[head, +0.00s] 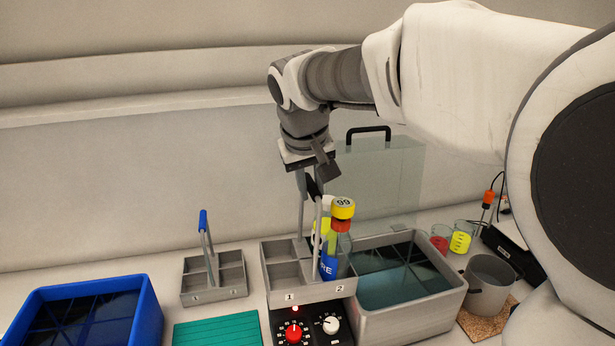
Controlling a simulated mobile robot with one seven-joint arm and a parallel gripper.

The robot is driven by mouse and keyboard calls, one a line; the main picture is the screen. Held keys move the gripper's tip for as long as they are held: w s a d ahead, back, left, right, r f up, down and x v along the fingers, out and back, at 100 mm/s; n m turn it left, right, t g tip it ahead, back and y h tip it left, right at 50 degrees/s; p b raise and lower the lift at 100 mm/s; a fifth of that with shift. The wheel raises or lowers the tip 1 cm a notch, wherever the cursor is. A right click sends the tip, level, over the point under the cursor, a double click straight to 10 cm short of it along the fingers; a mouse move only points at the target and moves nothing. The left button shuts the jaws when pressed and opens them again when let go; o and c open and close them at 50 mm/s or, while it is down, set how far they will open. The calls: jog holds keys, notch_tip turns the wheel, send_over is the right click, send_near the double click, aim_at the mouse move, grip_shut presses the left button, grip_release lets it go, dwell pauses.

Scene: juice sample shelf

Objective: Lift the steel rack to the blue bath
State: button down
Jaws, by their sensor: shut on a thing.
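A grey steel rack (283,266) with a tall handle and compartments shows at the centre of the head view. My gripper (312,180) is shut on its black handle grip from above. The left compartments I can see look empty. I cannot tell whether the rack is raised or resting. The blue bath (143,312), holding dark liquid, is at the lower left, apart from the rack.
A smaller grey rack (215,294) with a blue handle grip and a teal ribbed mat (218,332) lie between. A grey bath (415,318) adjoins the held rack's right side in view. A control box (313,330) is below. A pot (488,290) and beakers stand right.

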jog(key=s+a, duration=0.1)
jog(key=a, duration=0.6)
jog(key=shift+s+r, duration=0.15)
dwell(0.5)
jog(key=s+a+p, duration=0.1)
jog(key=s+a, duration=0.1)
jog(key=a, duration=1.1)
jog(key=shift+s+a+p, duration=0.15)
jog(key=shift+s+p, duration=0.15)
jog(key=shift+p, duration=0.1)
dwell(0.4)
